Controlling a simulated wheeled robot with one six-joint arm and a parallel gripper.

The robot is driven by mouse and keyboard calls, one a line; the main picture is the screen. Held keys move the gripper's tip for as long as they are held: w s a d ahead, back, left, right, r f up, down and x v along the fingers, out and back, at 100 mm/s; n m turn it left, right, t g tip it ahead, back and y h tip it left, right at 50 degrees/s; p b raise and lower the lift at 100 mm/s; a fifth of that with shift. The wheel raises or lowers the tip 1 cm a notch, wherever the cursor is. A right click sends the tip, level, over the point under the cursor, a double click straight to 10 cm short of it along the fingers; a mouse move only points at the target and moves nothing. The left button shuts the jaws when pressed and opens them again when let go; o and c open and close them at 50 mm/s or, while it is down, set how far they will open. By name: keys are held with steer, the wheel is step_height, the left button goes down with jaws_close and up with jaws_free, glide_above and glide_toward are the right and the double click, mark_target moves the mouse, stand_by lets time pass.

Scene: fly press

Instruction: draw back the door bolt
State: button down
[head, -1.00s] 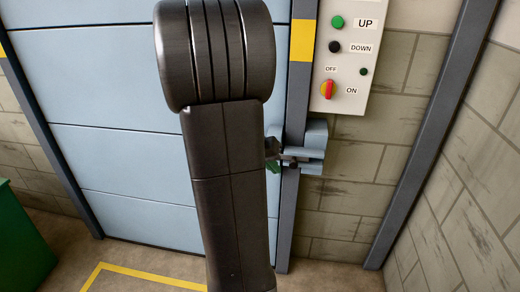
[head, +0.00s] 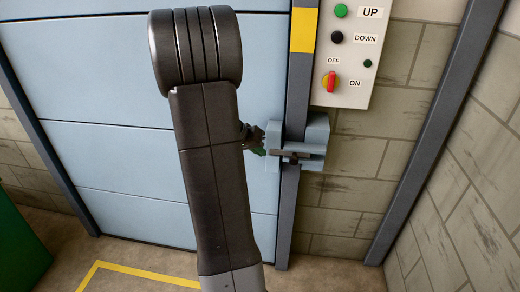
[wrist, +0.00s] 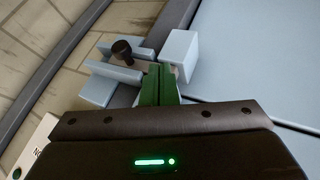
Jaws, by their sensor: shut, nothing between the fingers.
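The door bolt (head: 305,150) is a blue-grey housing on the dark frame post at the right edge of the pale blue door (head: 110,75). Its dark knob (wrist: 121,48) stands up from a grey bar (wrist: 132,63) in the wrist view. A pale blue block (wrist: 180,54) sits on the door side of the housing. My gripper (head: 258,151) is beside the bolt, to its left in the head view. Its green fingers (wrist: 158,84) are shut and empty, near the gap between housing and block. I cannot tell whether they touch either. The knob is clear of the fingers.
A control panel (head: 348,50) with buttons and a red switch is mounted above the bolt. A block wall (head: 345,215) lies to the right, beyond the post. A green container (head: 20,250) stands at lower left. Yellow floor tape (head: 140,275) lies before the door.

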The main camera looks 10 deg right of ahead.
mark_target(297, 161)
steer(key=d+f, duration=0.1)
steer(key=d, duration=0.1)
steer(key=d+f, duration=0.2)
steer(key=w+d+f+p, duration=0.1)
steer(key=d, duration=0.1)
steer(key=shift+d+f, duration=0.2)
steer(key=shift+d, duration=0.15)
steer(key=shift+s+d, duration=0.1)
steer(key=shift+d, duration=0.35)
steer(key=shift+d+f, duration=0.1)
steer(key=shift+d+f+b, duration=0.1)
steer(key=shift+d+b, duration=0.15)
steer(key=shift+b, duration=0.2)
steer(key=d+b, duration=0.1)
steer(key=d, duration=0.1)
steer(key=s+d+b, duration=0.1)
steer(key=d+b, duration=0.1)
steer(key=shift+s+d+b, duration=0.15)
steer(key=shift+s+b, duration=0.05)
steer(key=shift+b, duration=0.1)
steer(key=shift+s+d, duration=0.1)
steer(key=shift+d, duration=0.3)
steer(key=shift+r, duration=0.2)
